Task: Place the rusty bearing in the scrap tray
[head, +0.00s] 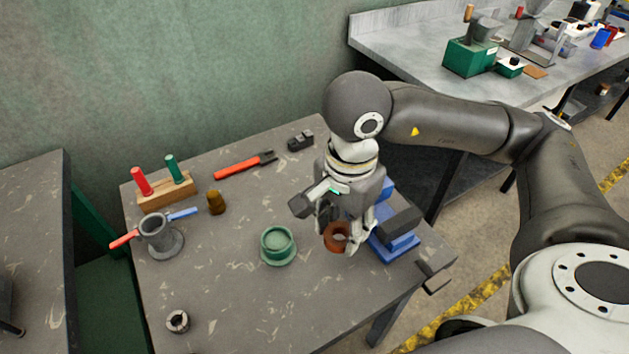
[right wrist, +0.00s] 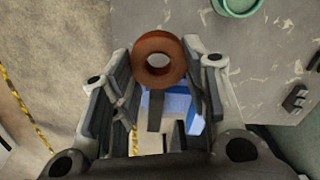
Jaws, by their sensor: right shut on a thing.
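The rusty bearing (head: 328,238) is a thick red-brown ring. My right gripper (head: 340,232) is shut on it, low over the right part of the table. In the right wrist view the bearing (right wrist: 159,42) sits between the fingertips, its hole facing the camera. A round green dish with a raised rim (head: 278,258), the only tray-like thing I see, stands just left of the bearing. Part of the dish (right wrist: 236,8) shows at the top of the right wrist view. The bearing is apart from the dish. My left gripper is not in view.
A blue and dark grey vise-like block (head: 396,246) stands right beside the right gripper. A grey metal ring (head: 177,321) lies front left. A grey cup with coloured handles (head: 158,235), a brown weight (head: 216,203) and a red-handled tool (head: 238,166) stand or lie farther left and back.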

